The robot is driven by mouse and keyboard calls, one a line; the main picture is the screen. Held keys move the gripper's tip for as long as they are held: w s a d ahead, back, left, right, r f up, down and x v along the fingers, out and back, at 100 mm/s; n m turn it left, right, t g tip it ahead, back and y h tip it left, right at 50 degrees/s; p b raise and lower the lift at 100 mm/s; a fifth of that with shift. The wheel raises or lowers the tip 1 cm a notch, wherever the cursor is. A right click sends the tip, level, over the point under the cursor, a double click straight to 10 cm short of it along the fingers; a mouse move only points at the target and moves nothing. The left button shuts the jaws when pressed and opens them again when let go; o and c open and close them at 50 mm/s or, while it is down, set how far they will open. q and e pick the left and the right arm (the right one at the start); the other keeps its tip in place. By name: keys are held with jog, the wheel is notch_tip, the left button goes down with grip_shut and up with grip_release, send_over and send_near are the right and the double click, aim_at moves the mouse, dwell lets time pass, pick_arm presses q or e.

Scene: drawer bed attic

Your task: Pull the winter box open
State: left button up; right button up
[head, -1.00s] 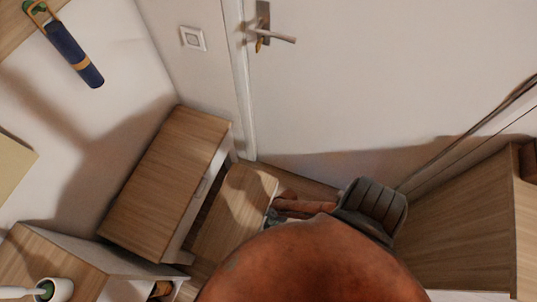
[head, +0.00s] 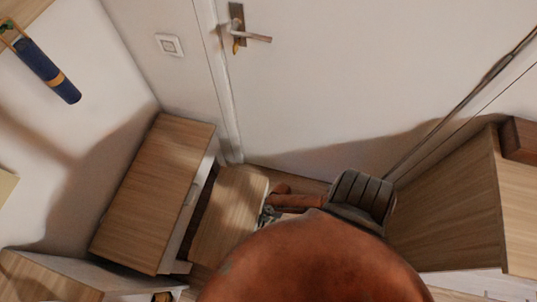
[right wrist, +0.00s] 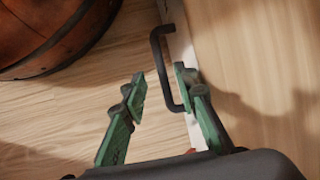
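A low box with a light wood top (head: 228,212) stands beside a wood-topped cabinet in the head view. I take it for the winter box, though no label can be read. In the right wrist view its pale front edge (right wrist: 181,45) carries a dark bar handle (right wrist: 160,72). My right gripper (right wrist: 160,83) is open, its green fingers on either side of the handle bar, the right one between bar and front. Contact cannot be made out. In the head view the right gripper (head: 268,213) is small and partly hidden at the box's edge. My left gripper is not in view.
The wood-topped cabinet (head: 150,190) stands left of the box, with a dark narrow gap between. A white door (head: 350,80) is behind. A wooden unit (head: 450,205) stands on the right. A round reddish-brown body (right wrist: 50,30) fills the wrist view's upper left.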

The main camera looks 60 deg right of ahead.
jog(key=v, duration=0.8)
jog(key=shift+r, duration=0.25)
jog(key=shift+d, duration=0.1)
jog(key=s+d+f+n+g+h, duration=0.1)
jog(key=s+f+n+h, duration=0.2)
jog(key=s+n, duration=0.6)
jog(key=s+d+f+n+h, duration=0.25)
jog(key=s+n, duration=0.35)
jog(key=s, duration=0.5)
pick_arm(q)
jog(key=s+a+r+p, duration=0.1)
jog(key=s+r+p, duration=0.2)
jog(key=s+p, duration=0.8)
jog(key=p, duration=0.5)
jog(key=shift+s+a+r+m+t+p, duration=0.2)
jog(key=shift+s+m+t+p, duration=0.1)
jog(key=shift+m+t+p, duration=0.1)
pick_arm(e)
jog(key=s+r, duration=0.2)
jog(key=s, duration=0.8)
jog(key=shift+s+d+r+n+t, duration=0.3)
jog(key=shift+s+d+r+n, duration=0.05)
jog(key=shift+d+n, duration=0.1)
